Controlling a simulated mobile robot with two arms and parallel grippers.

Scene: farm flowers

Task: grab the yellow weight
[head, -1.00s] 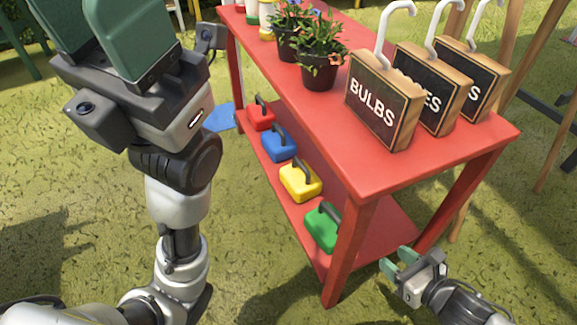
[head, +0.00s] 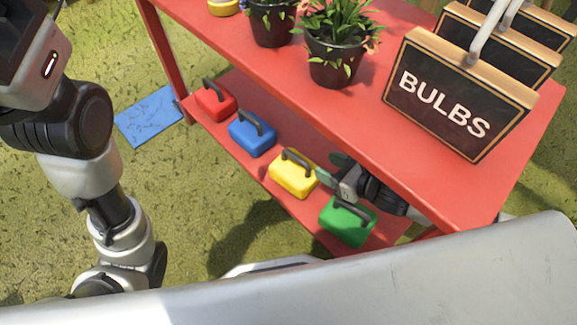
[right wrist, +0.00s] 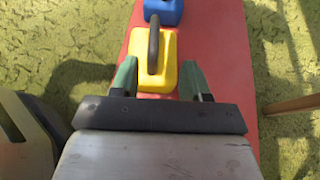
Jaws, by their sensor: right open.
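The yellow weight (head: 290,181), a block with a dark arched handle, stands on the lower shelf (head: 335,238) of the red table between the blue and green weights. My right gripper (head: 332,171) is at its right side in the head view, above the shelf. In the right wrist view, the yellow weight (right wrist: 169,63) is straight ahead. Its near end lies between the two green fingers of my right gripper (right wrist: 158,73), which is open and not closed on it. My left arm shows at the left edge of the head view, its fingers out of frame.
The green weight (head: 347,222) sits close under my right arm. The blue weight (head: 250,135) and red weight (head: 214,104) stand farther along the shelf. The red tabletop (head: 370,120) overhangs them, with potted plants (head: 333,60) and a BULBS sign (head: 450,95).

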